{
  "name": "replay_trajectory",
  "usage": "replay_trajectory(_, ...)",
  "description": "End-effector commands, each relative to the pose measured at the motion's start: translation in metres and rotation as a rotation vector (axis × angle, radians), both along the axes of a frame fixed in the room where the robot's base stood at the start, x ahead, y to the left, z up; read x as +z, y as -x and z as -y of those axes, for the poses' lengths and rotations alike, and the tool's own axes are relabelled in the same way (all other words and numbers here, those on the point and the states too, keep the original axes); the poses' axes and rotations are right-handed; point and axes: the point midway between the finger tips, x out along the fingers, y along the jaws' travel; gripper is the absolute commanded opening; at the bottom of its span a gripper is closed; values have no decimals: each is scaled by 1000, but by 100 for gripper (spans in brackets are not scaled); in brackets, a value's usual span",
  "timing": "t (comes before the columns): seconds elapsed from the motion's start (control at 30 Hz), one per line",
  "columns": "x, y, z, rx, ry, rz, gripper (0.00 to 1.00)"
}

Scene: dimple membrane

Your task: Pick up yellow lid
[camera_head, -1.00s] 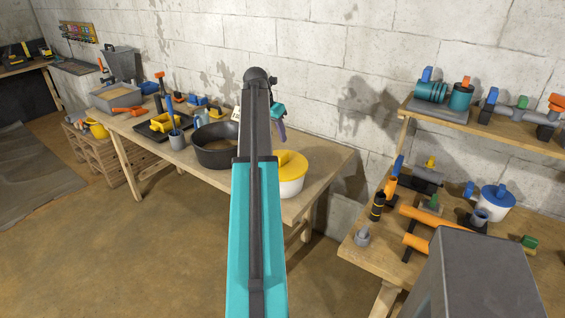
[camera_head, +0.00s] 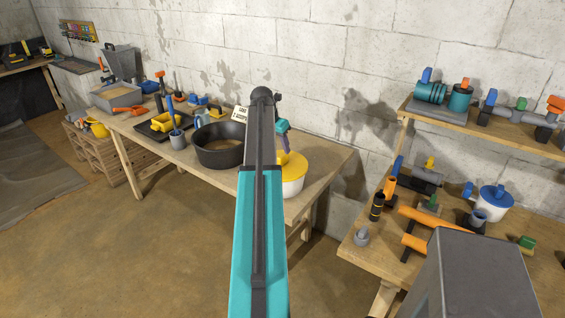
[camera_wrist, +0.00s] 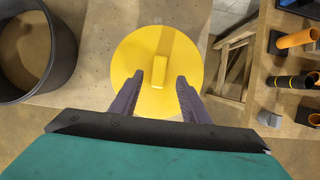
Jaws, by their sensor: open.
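The yellow lid (camera_wrist: 140,98) is round with a raised bar handle (camera_wrist: 148,60) and shows in the middle of the wrist view. In the head view the lid (camera_head: 294,170) sits on a white tub (camera_head: 293,188) at the near right end of the wooden table, partly hidden by my arm. My gripper (camera_wrist: 160,80) is open, with its two purple fingers apart over the near part of the lid. The handle lies ahead of the fingertips, between their lines. In the head view my gripper (camera_head: 285,148) is just above the lid. Whether the fingers touch the lid cannot be told.
A large black bucket (camera_head: 217,160) stands left of the lid; it also shows in the wrist view (camera_wrist: 62,45). A wooden bench (camera_head: 370,262) with orange pipes and fittings (camera_head: 430,218) is to the right. Bare wooden tabletop (camera_wrist: 100,30) lies between bucket and lid.

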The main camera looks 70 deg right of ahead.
Motion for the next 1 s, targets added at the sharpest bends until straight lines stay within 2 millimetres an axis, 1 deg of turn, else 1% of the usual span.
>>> replay_trajectory(0.2, -16, 1, 6, 0, 0, 0, 42)
replay_trajectory(0.73, -20, 2, 8, 0, 0, 0, 42)
replay_trajectory(0.87, -27, 2, 11, 0, 0, 0, 42)
replay_trajectory(1.0, -38, 2, 15, 0, -1, -1, 42)
